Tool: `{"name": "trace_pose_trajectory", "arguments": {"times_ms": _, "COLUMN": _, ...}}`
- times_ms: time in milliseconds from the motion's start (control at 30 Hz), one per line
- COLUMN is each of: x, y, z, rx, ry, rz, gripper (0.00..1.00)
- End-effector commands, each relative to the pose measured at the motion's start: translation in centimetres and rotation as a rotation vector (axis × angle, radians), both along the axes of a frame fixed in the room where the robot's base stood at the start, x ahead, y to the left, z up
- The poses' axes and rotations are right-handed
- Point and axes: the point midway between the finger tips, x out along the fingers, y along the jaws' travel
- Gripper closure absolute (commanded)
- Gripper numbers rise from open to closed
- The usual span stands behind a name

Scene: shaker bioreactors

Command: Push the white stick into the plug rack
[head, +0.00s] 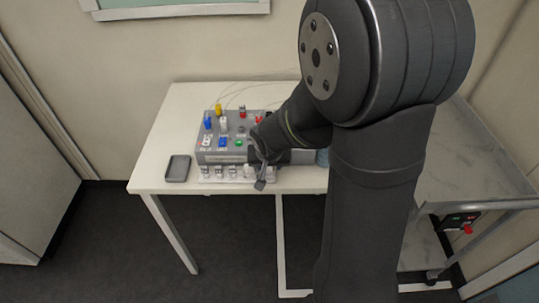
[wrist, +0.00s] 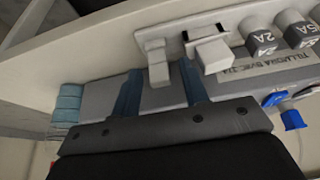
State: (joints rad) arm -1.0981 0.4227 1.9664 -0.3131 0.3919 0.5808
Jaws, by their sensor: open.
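The plug rack is a pale strip (head: 207,179) along the front of the grey device box; in the wrist view its face (wrist: 178,50) runs across the top. A white stick (wrist: 157,62) stands at the rack's left end, its inner end at the rack. My gripper (wrist: 160,68) is open, with one blue-grey finger on each side of the stick and a visible gap on both sides. A second white piece (wrist: 211,50) sits just right of the right finger. In the head view my gripper (head: 262,172) is at the rack's right part, and my arm hides the stick.
Grey plugs marked 2A (wrist: 262,40) and 5A (wrist: 296,28) sit farther right in the rack. The grey device box (head: 222,157) carries coloured switches and plugs. A dark tray (head: 177,169) lies left on the white table (head: 165,125).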

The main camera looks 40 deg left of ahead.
Motion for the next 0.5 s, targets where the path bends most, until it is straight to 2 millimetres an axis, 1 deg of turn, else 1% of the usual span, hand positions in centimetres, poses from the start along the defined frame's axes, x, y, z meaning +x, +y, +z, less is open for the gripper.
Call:
{"name": "trace_pose_trajectory", "arguments": {"times_ms": 167, "x": -0.6, "y": -0.5, "z": 2.0, "rx": 0.003, "ry": -0.001, "rz": 0.002, "gripper": 0.56}}
{"name": "trace_pose_trajectory", "arguments": {"times_ms": 500, "x": -2.1, "y": -2.1, "z": 7.4, "rx": 0.004, "ry": -0.001, "rz": 0.0, "gripper": 0.56}}
